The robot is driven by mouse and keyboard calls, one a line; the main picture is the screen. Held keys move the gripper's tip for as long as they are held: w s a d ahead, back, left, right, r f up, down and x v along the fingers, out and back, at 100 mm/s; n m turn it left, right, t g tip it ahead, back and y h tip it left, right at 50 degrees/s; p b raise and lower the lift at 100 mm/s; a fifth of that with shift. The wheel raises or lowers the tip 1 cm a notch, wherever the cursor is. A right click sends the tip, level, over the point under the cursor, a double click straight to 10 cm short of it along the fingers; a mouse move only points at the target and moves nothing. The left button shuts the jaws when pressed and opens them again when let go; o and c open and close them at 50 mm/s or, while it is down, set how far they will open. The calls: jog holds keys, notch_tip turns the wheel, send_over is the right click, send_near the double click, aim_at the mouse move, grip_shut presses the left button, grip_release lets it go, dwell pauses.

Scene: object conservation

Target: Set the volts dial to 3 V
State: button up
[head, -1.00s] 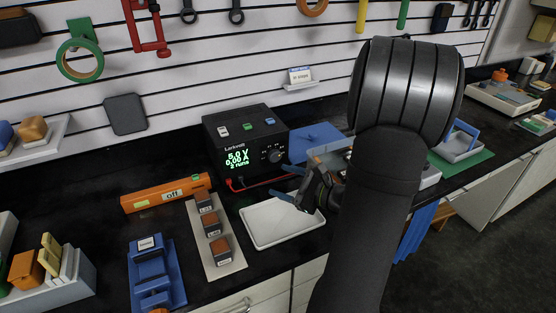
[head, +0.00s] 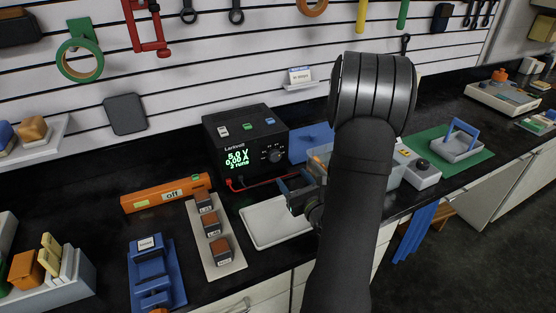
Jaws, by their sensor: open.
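The black power supply (head: 237,120) stands on the bench against the slatted wall. Its green display (head: 237,158) appears to read 5.0 V, 0.00 A and 2 runs. A round dial (head: 275,156) sits on its front panel, right of the display; its pointer is too small to read, and I cannot tell if it is the volts dial. My gripper (head: 284,188) is open and empty, just below and in front of the dial, apart from it. My arm hides part of the bench behind it.
A white tray (head: 262,238) lies below my gripper. Left of it are a beige strip (head: 225,267) with several brown blocks, an orange bar (head: 150,198) marked off, and a blue fixture (head: 150,275).

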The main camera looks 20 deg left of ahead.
aim_at(276, 157)
jog(key=x, duration=1.1)
jog(key=c, duration=1)
jog(key=shift+o, duration=0.2)
